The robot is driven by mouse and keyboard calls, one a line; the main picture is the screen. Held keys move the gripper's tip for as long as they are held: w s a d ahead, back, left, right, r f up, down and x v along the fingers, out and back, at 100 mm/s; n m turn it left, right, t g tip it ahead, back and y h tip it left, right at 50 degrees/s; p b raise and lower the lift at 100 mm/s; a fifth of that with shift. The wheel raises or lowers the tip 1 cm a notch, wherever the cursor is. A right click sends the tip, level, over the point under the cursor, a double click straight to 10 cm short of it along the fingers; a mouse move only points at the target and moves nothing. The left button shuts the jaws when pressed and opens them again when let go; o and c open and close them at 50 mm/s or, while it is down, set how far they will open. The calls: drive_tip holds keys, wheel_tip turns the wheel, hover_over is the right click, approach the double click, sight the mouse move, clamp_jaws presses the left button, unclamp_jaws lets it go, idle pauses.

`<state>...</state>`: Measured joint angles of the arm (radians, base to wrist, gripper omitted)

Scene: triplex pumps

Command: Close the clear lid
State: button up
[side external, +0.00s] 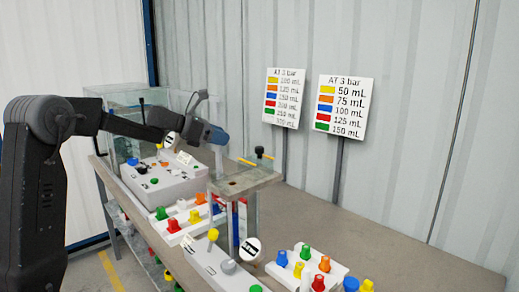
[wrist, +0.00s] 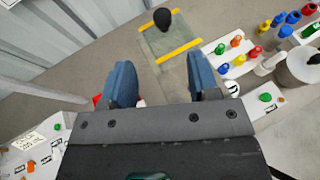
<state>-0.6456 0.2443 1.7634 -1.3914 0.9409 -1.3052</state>
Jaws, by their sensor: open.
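A flat, greyish, see-through-looking plate (side external: 243,180) sits on top of an upright stand with red and blue parts, right of centre in the side view. It has a black knob (side external: 260,153) and yellow strips. In the wrist view the plate (wrist: 168,46) lies ahead of the fingers, with the black knob (wrist: 162,19) at its far end. I cannot tell for sure whether this plate is the clear lid. My gripper (side external: 221,137) has blue fingers and is above and left of the plate. In the wrist view my gripper (wrist: 160,72) is open and empty.
A clear-walled box (side external: 125,98) stands at the back left, behind a grey control box (side external: 165,182). Panels with coloured knobs (side external: 180,222) line the bench front. Two sign boards (side external: 341,106) stand behind. The bench's right part (side external: 400,240) is clear.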

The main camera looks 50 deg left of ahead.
sight(259, 148)
drive_tip(key=x, duration=1.3)
drive_tip(key=shift+w+d+f, duration=0.15)
drive_tip(key=shift+d, duration=0.15)
clamp_jaws()
